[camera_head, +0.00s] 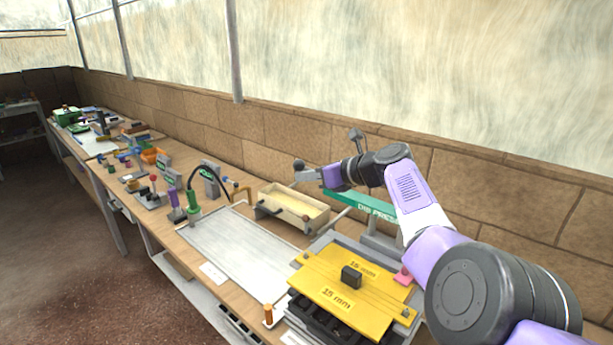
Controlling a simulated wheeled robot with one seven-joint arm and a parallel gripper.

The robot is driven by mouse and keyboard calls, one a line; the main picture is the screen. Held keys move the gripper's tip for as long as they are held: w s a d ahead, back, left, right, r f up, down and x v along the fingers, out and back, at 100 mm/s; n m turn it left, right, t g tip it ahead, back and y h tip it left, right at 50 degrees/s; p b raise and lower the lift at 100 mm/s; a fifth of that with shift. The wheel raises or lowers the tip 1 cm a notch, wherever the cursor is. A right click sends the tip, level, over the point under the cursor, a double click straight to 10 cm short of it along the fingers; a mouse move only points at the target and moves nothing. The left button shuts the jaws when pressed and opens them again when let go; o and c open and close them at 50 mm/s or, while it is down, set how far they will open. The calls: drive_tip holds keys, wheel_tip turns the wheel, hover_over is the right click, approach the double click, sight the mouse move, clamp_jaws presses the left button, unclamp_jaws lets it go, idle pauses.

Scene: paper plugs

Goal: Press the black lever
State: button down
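My arm reaches in from the right, and my gripper (308,176) is at its far end, above the wooden tray and left of the green press bar. The gripper is small and seen side-on, so its opening is unclear. The green bar (370,207) carries lettering that looks like "DIE PRESS" and is partly behind my arm. A dark rounded knob on a short stem (356,135) shows just above my arm. I cannot tell for sure which part is the black lever. A dark round end (299,164) shows at the gripper; whether it belongs to the gripper is unclear.
A yellow plate marked "15 mm" (335,300) with a black block (351,277) lies in front. A wooden tray (290,205) and a grey framed sheet (228,238) are left of it. Upright tools (193,201) stand further left. A brick wall closes the back.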

drive_tip(key=shift+w+d+r, duration=0.1)
drive_tip(key=shift+w+r, duration=0.15)
drive_tip(key=shift+r, duration=0.45)
wheel_tip(320, 180, down, 5)
drive_tip(key=s+p, duration=0.1)
drive_tip(key=p+v, duration=0.1)
drive_tip(key=v, duration=0.8)
drive_tip(key=shift+s+d+p, duration=0.15)
drive_tip(key=shift+s+p, duration=0.15)
drive_tip(key=shift+p, duration=0.1)
